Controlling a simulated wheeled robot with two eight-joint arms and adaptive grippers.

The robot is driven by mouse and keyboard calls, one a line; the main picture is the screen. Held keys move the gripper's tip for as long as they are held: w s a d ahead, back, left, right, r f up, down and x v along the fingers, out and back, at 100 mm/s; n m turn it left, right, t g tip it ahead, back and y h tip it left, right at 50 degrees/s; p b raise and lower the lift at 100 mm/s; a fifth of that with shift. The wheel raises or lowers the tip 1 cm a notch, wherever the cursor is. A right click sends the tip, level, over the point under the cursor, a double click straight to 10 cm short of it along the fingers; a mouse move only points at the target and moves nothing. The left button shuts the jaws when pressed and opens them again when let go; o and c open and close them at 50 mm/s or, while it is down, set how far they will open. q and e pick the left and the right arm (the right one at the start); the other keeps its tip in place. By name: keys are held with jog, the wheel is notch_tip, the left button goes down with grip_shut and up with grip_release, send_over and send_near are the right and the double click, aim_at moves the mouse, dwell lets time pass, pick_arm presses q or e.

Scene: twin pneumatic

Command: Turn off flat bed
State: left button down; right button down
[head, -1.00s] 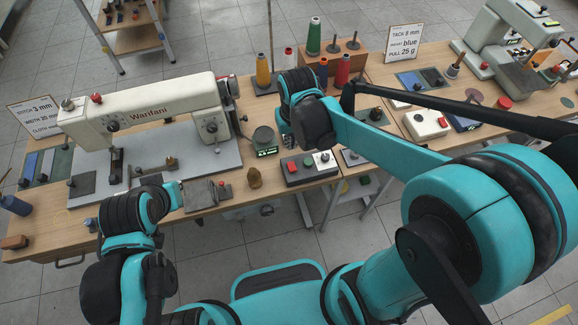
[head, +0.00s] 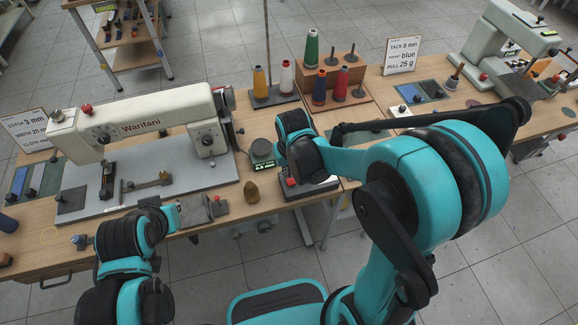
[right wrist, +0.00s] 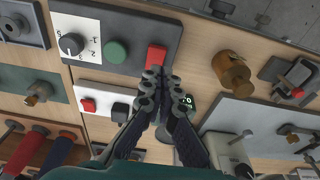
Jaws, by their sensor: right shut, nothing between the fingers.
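The flat-bed machine (head: 135,122), cream and marked Warifani, stands on a grey plate at left in the head view. A dark control box (head: 318,189) at the table's front edge is partly covered by my right arm; its red button (head: 291,182) shows. In the right wrist view the box has a red button (right wrist: 157,57), a green button (right wrist: 116,52) and a numbered dial (right wrist: 71,43). My right gripper (right wrist: 165,78) is shut and empty, its tips at the red button's near end; contact cannot be told. My left gripper (head: 172,216) is by the plate's front; its fingers are unclear.
A grey block fixture (head: 204,209) lies beside my left gripper. Thread spools (head: 311,48) stand behind. Another machine (head: 510,45) is at far right.

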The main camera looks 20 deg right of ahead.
aim_at(290, 185)
jog(key=shift+s+f+b, duration=0.25)
jog(key=shift+s+f, duration=0.05)
jog(key=shift+f, duration=0.4)
jog(key=shift+s+f+b, duration=0.2)
jog(key=shift+s+f, duration=0.1)
jog(key=shift+f, duration=0.4)
jog(key=shift+s+f+t+b, duration=0.45)
jog(key=shift+f+t+b, duration=0.2)
jog(key=shift+t+b, duration=0.05)
jog(key=shift+s, duration=0.2)
jog(key=shift+r, duration=0.1)
jog(key=shift+w, duration=0.2)
